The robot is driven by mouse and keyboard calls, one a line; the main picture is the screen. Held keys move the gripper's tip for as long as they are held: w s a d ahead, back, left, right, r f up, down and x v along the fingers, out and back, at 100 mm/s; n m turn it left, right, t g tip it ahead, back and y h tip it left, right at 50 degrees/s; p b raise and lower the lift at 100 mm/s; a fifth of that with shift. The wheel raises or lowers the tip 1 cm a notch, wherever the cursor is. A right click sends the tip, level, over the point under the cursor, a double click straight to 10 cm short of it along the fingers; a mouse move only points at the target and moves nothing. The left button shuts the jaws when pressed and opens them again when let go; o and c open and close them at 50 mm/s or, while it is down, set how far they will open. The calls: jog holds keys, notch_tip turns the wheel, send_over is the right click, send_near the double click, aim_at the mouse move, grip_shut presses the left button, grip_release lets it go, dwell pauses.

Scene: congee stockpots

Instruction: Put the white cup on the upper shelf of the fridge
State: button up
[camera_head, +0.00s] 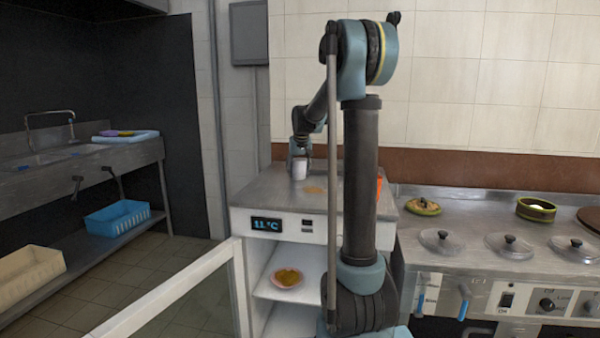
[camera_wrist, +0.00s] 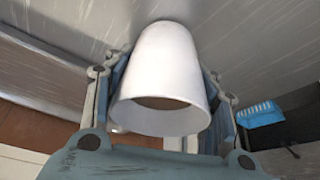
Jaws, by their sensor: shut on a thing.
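The white cup (camera_head: 300,169) is at the top of the fridge (camera_head: 268,205), near its back left. I cannot tell whether it touches that surface. My gripper (camera_head: 299,155) is shut on the cup. The wrist view shows the cup (camera_wrist: 165,62) between the fingers of my gripper (camera_wrist: 163,82), its wide open rim toward the camera. The fridge's glass door (camera_head: 180,296) stands open to the left. My arm hides the right part of the fridge's inside.
To the right is a steel counter with lidded pots (camera_head: 442,241). A sink and blue basket (camera_head: 117,218) are at left.

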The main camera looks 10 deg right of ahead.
jog(key=o, duration=1.3)
jog(key=shift+c, duration=0.2)
